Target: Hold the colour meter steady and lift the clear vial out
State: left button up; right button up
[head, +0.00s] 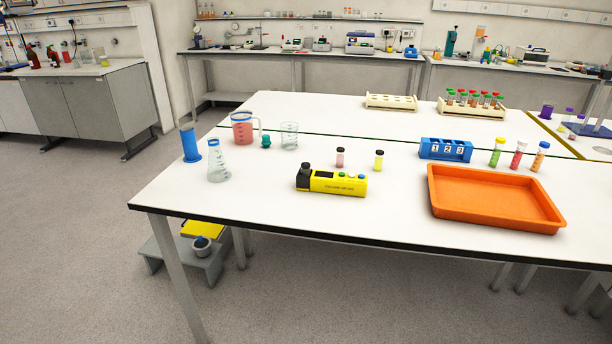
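The colour meter (338,184) is a yellow box with dark lettering on its front, lying near the front middle of the white table. A dark raised part (305,171) with a black top stands at its left end. I cannot make out a clear vial; whether one sits inside the dark part is hidden or too small to tell. Neither of my grippers is in view, and nothing touches the meter.
A dark-capped pinkish vial (340,157) and a yellow vial (379,160) stand behind the meter. An orange tray (494,216) and a blue numbered rack (446,149) are right. A flask (217,161) and beakers stand left. The table in front of the meter is clear.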

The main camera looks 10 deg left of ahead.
aim_at(305, 170)
jog(key=i+j, duration=0.1)
jog(key=i, duration=0.8)
